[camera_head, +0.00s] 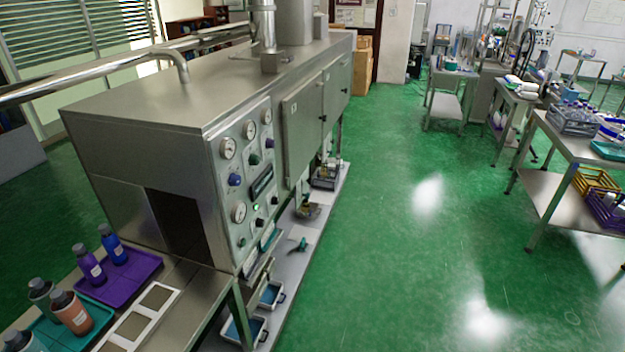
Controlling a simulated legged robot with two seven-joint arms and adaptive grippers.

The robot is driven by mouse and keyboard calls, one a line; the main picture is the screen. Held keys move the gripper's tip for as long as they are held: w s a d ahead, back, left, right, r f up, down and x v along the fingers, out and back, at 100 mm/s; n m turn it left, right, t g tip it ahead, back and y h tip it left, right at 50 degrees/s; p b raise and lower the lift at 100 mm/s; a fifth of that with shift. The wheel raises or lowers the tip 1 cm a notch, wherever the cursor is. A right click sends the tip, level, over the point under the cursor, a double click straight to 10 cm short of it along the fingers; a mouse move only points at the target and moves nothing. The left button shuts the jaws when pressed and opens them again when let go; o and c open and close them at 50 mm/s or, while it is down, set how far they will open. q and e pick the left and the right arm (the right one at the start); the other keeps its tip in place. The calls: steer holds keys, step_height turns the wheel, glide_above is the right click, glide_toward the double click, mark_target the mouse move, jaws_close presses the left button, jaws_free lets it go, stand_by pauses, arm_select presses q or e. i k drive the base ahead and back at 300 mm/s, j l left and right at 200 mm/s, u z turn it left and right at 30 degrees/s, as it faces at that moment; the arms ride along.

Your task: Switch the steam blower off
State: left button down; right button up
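A large steel machine with a tunnel opening (178,224) stands at the left. Its control panel (247,183) faces right and carries several round gauges, dark blue and green knobs, a dark display and a small lit green light (256,207). A dark blue knob (235,180) sits at the panel's left side, and another dark blue knob (269,143) sits higher up. I cannot read any labels, so I cannot tell which control belongs to the steam blower. Neither of my grippers is in view.
Bottles stand on a purple tray (146,265) and a teal tray (50,338) at the lower left. A low shelf with blue bins (270,295) runs under the machine. Tables with crates (598,185) stand at the right. The green floor (400,230) between is clear.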

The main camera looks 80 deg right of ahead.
mark_target(260, 221)
steer(key=z, duration=2.05)
